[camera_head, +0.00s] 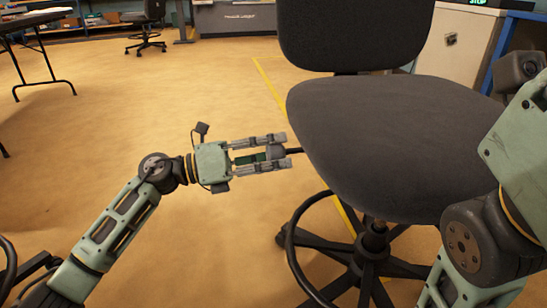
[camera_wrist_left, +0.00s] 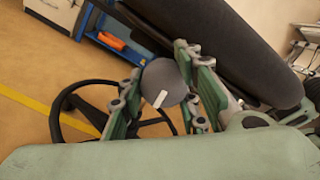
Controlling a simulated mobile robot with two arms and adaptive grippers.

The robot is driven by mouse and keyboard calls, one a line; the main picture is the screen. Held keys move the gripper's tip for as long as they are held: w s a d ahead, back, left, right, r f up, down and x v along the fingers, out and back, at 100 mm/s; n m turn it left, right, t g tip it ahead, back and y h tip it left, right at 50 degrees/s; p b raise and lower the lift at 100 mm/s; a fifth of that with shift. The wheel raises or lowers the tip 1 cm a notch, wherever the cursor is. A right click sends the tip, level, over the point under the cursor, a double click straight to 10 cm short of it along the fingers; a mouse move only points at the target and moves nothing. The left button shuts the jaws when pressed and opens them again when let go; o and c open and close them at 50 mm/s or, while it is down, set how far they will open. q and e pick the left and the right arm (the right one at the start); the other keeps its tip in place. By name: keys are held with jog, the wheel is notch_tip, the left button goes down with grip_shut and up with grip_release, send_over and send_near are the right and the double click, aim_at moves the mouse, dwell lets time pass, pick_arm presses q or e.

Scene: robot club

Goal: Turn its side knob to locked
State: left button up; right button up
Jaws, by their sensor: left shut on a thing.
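The office chair has a dark grey seat (camera_head: 390,140) and backrest (camera_head: 355,35). Its side knob (camera_head: 275,153) is a dark grey disc on a short black stem that sticks out from under the left side of the seat. In the left wrist view the knob (camera_wrist_left: 165,78) faces me, with a tilted white mark on it. My left gripper (camera_head: 283,150) is shut on the knob, with a finger on either side of it. The chair's lock marking cannot be made out. My right arm shows at the right edge; its gripper is out of view.
The chair's black foot ring (camera_head: 292,240) and star base lie below the left gripper. A black-legged table (camera_head: 35,25) stands at the upper left, and another chair (camera_head: 148,20) is at the back.

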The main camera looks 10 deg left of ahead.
pick_arm(q)
jog(key=shift+w+a+f+m, duration=0.1)
jog(key=shift+w+f+m, duration=0.1)
jog(key=shift+m, duration=0.5)
jog(key=o, duration=1.1)
jog(key=shift+c, duration=0.2)
jog(key=shift+r, duration=0.1)
jog(key=v, duration=1.2)
jog(key=shift+s, duration=0.1)
